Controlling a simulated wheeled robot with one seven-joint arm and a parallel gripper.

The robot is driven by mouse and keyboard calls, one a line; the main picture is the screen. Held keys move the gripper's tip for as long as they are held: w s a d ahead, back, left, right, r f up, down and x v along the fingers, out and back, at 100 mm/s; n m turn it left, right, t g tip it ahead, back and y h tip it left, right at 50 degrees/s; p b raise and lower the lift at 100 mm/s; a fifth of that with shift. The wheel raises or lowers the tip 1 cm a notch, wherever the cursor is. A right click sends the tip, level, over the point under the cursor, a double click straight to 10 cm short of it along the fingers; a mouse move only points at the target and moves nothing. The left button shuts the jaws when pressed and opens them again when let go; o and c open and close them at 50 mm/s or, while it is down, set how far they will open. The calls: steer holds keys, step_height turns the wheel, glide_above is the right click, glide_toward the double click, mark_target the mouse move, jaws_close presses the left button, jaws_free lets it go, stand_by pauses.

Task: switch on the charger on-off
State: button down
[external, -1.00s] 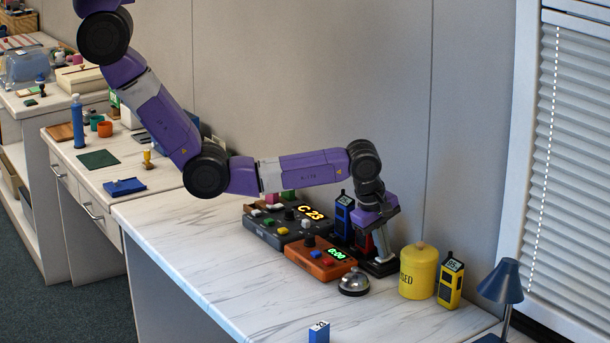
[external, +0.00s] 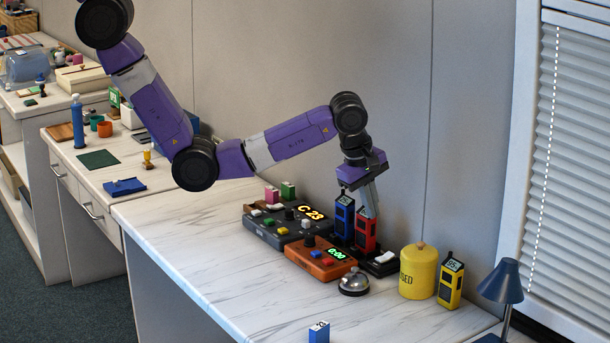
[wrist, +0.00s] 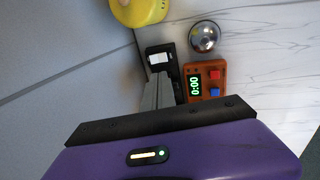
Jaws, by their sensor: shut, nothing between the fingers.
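The charger (external: 377,268) is a black base by the back wall, with a blue radio (external: 343,220) and a red radio (external: 366,232) standing in it. Its white rocker switch (external: 385,257) is at its right end. The wrist view also shows the charger (wrist: 152,49) and the switch (wrist: 160,58). I cannot tell which way the switch is tipped. My gripper (external: 372,214) is shut and empty, pointing down beside the top of the red radio, above and left of the switch. In the wrist view my fingers (wrist: 160,76) hide the rest of the charger.
An orange timer box (external: 318,263) and a silver bell (external: 354,284) stand in front of the charger. A dark control box (external: 270,232) is to the left. A yellow canister (external: 418,272) and a yellow radio (external: 450,283) are to the right. The counter's front is mostly clear.

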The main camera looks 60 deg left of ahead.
mark_target(390, 253)
steer(key=shift+v, duration=0.8)
steer(key=shift+f+b, duration=0.15)
steer(key=shift+b, duration=0.2)
steer(key=b, duration=0.2)
steer(key=w+b, duration=0.1)
steer(key=b, duration=0.2)
steer(key=shift+w+r+t, duration=0.1)
steer(key=shift+r+t, duration=0.2)
steer(key=shift+f, duration=0.1)
steer(key=p+x, duration=0.1)
steer(key=x, duration=1.3)
